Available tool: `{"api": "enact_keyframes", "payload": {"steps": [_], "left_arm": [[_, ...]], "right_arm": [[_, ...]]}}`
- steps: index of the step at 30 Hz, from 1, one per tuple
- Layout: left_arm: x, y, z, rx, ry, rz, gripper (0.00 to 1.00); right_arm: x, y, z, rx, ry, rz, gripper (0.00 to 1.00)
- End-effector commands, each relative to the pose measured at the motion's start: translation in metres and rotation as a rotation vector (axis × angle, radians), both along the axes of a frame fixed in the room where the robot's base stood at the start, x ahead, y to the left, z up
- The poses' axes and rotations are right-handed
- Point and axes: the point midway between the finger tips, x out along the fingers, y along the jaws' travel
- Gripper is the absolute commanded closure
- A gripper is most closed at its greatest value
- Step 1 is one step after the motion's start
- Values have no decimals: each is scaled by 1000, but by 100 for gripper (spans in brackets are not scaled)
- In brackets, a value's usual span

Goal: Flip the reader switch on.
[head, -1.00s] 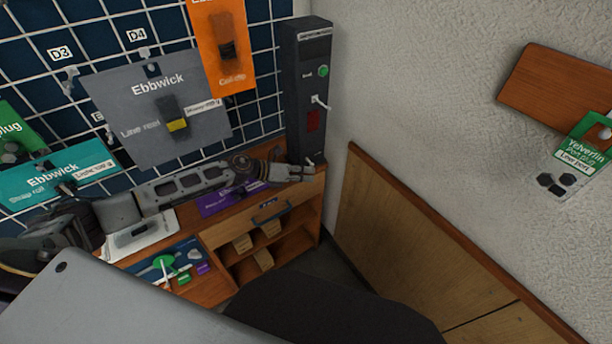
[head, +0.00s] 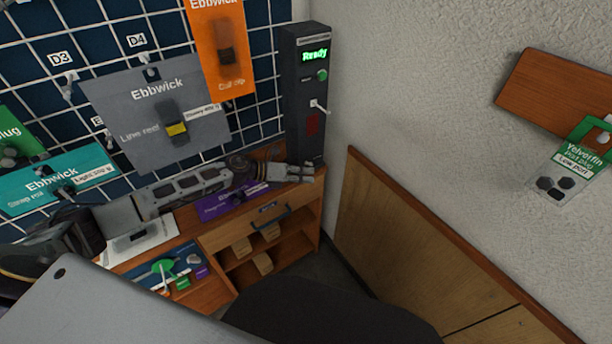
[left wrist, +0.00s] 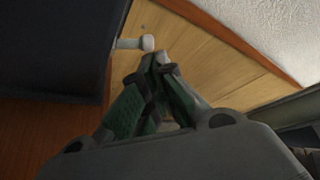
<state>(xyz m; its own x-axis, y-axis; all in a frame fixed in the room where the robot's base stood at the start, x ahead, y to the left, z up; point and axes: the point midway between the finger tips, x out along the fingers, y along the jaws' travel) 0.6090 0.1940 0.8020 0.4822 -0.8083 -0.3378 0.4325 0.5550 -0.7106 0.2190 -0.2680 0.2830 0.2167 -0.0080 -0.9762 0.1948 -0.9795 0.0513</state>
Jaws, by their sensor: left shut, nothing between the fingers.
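The reader is a tall dark box (head: 305,130) standing against the wall at the end of the bench. Its display (head: 314,55) is lit with green "Ready". A green button (head: 322,75) and a pale lever (head: 319,105) are on its front. In the left wrist view a pale round-tipped switch lever (left wrist: 135,43) sticks out sideways from a dark body. My left gripper (head: 308,172) is at the reader's foot, shut and empty. Its fingertips (left wrist: 160,60) are close to the lever; I cannot tell if they touch. My right gripper is not in view.
A grid wall (head: 262,40) holds hanging packs, including a grey Ebbwick pack (head: 130,112) and an orange one (head: 220,75). A wooden bench with open compartments (head: 262,245) is below my left arm. A wooden panel (head: 400,240) lines the right wall.

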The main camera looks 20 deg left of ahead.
Motion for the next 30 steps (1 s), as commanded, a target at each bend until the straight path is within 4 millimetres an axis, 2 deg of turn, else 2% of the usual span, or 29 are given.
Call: {"api": "enact_keyframes", "payload": {"steps": [6, 20, 30], "left_arm": [[0, 0, 7, 0, 0, 0, 100], [0, 0, 8, 0, 0, 0, 100], [-8, 13, 13, 1, 2, 0, 100]], "right_arm": [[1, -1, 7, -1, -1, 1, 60], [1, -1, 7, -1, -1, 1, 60], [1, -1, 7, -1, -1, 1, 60]]}}
